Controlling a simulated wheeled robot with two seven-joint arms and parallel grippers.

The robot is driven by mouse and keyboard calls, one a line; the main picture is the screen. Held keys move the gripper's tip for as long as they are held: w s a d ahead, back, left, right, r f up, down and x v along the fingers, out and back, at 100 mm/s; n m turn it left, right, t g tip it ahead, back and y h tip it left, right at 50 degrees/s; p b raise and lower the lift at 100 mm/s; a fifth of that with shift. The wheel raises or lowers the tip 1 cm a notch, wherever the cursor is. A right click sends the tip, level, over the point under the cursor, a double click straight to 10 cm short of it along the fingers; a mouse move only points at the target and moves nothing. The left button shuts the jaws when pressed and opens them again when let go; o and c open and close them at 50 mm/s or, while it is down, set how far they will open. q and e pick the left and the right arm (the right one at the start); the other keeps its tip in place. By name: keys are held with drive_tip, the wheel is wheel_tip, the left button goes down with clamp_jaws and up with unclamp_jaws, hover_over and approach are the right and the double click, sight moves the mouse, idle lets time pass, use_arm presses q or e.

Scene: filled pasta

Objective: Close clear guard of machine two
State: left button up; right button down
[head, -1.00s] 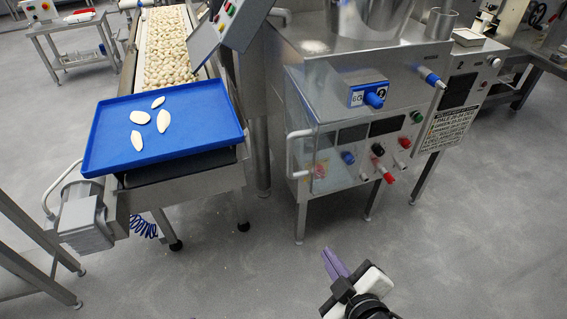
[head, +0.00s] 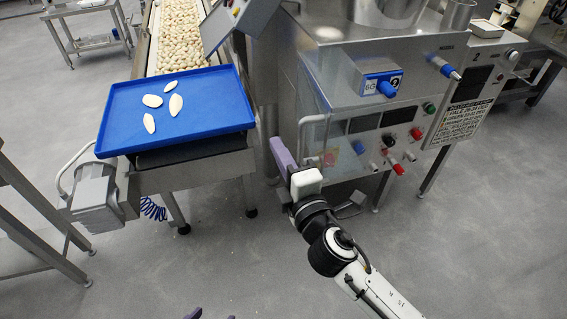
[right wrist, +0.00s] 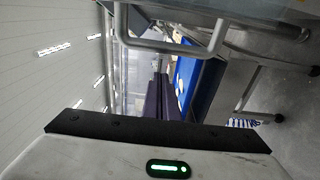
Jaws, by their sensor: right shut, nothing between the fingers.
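The clear guard (head: 336,135) is a see-through panel in front of the controls of the steel machine (head: 400,50). Its pale bar handle (head: 301,140) is at its left edge. I cannot tell how far the guard stands from the machine front. My right gripper (head: 281,154) is shut and empty, its purple fingers just left of the handle's lower part. In the right wrist view a grey bar, likely the handle (right wrist: 170,47), crosses above the purple fingers (right wrist: 158,98); contact cannot be told. My left gripper (head: 212,314) shows only two parted purple tips at the bottom edge.
A blue tray (head: 205,140) with several pale pieces sits at the end of a conveyor (head: 182,45) left of the machine. A grey control box (head: 232,22) juts between them.

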use_arm(q)
drive_tip(key=shift+s+r, duration=0.2)
drive_tip(key=shift+s, duration=0.1)
use_arm(e)
drive_tip(key=d, duration=0.3)
drive_tip(key=shift+d+f, duration=0.1)
drive_tip(key=shift+d, duration=0.05)
